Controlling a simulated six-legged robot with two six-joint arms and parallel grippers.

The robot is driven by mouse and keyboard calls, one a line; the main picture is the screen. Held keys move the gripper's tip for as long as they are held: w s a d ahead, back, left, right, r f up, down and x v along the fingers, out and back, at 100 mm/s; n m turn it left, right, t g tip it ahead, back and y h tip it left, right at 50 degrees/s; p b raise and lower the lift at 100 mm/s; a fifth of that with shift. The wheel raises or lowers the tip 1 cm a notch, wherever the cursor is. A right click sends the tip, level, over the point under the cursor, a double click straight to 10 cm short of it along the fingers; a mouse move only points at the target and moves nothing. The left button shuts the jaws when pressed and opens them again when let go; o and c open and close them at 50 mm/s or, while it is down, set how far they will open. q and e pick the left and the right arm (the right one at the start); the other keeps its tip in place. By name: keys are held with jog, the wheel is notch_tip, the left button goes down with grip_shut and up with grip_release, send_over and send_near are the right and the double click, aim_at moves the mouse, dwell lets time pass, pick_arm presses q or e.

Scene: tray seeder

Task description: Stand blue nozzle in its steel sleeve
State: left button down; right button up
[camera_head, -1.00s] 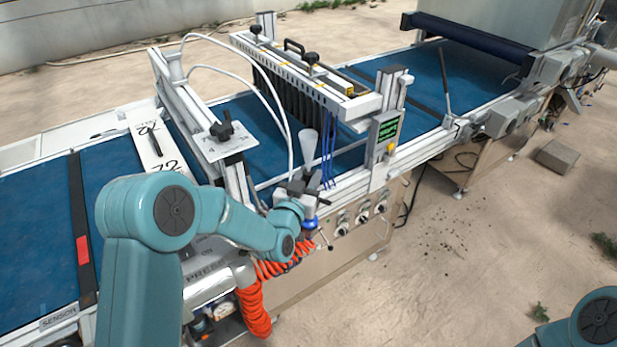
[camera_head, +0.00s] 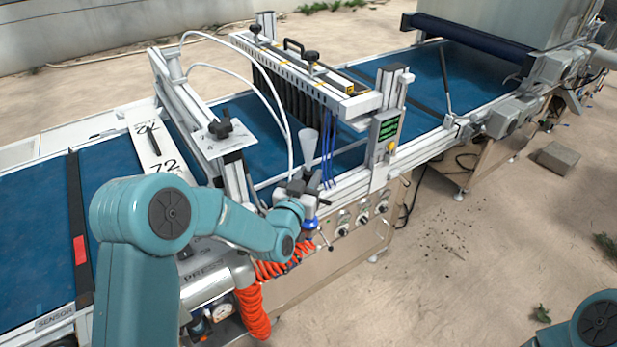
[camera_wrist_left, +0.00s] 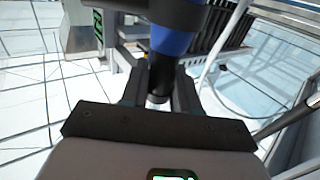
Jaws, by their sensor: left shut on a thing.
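My left gripper (camera_head: 309,200) is at the near rail of the seeder. It is shut on the blue nozzle, whose blue collar (camera_head: 311,223) shows just below the jaws in the head view. In the left wrist view the nozzle's blue body (camera_wrist_left: 172,40) runs into a black part between the fingers of my left gripper (camera_wrist_left: 160,88), with a small pale tip below. A grey cone (camera_head: 309,148) stands just above the gripper; I cannot tell whether it belongs to the nozzle. I cannot make out the steel sleeve. My right gripper is out of view.
The seeder frame, white hoses (camera_head: 268,88) and blue tubes (camera_head: 328,155) are close to the left gripper. A control box with a green display (camera_head: 386,130) stands to its right. An orange coiled hose (camera_head: 255,310) hangs below.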

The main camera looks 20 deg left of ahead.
pick_arm(q)
jog(key=shift+f+b, duration=0.35)
jog(key=shift+b, duration=0.2)
jog(key=c, duration=0.8)
grip_release()
jog(key=s+b, duration=0.4)
jog(key=s, duration=0.1)
jog(key=s+b, duration=1)
jog(key=s, duration=0.1)
jog(key=shift+s+a, duration=0.1)
jog(key=shift+a, duration=0.25)
jog(key=shift+s, duration=0.15)
